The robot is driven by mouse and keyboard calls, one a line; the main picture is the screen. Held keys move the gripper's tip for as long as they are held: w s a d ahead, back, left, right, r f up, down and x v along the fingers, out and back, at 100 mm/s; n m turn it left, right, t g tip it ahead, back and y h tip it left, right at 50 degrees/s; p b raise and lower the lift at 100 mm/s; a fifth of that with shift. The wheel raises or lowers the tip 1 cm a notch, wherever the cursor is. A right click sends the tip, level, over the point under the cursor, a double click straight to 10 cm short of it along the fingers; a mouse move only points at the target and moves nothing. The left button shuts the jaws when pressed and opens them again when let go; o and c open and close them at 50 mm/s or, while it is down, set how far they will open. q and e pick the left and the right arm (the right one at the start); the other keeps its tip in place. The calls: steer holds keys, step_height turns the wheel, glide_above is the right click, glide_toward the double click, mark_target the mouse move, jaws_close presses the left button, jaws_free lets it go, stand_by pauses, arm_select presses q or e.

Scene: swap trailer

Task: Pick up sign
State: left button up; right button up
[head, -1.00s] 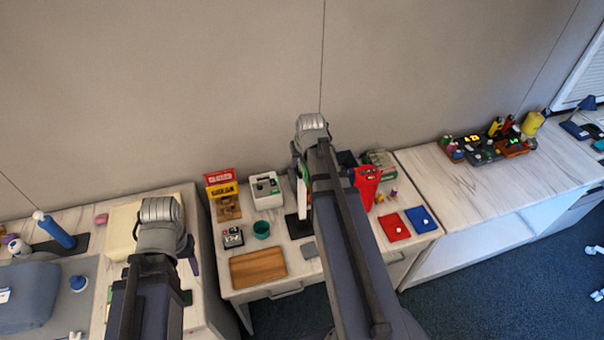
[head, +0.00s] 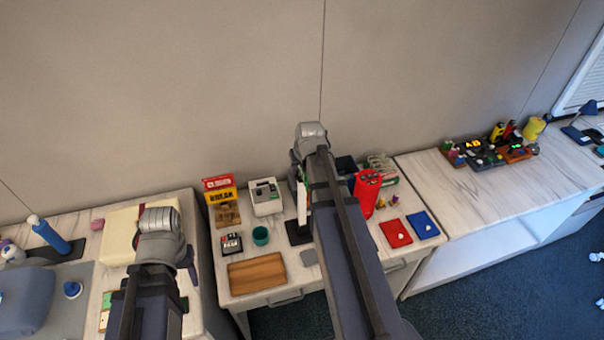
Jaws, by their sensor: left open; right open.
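A red and yellow sign with dark lettering (head: 220,190) stands upright on a brown base at the back left of the middle desk. A white upright panel (head: 302,203) on a dark base, partly hidden by my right arm, may be another sign. My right gripper (head: 297,175) is over the back of this desk, right of the red and yellow sign and apart from it. Its fingertips are mostly hidden by my arm. My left gripper (head: 190,268) is at the left desk's right edge, in front of and left of that sign, open, with its fingers partly hidden.
The right desk (head: 455,195) has a clear front area. The wall is close behind.

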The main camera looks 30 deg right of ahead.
steer(key=shift+c, duration=0.2)
jaws_close()
stand_by(0.5)
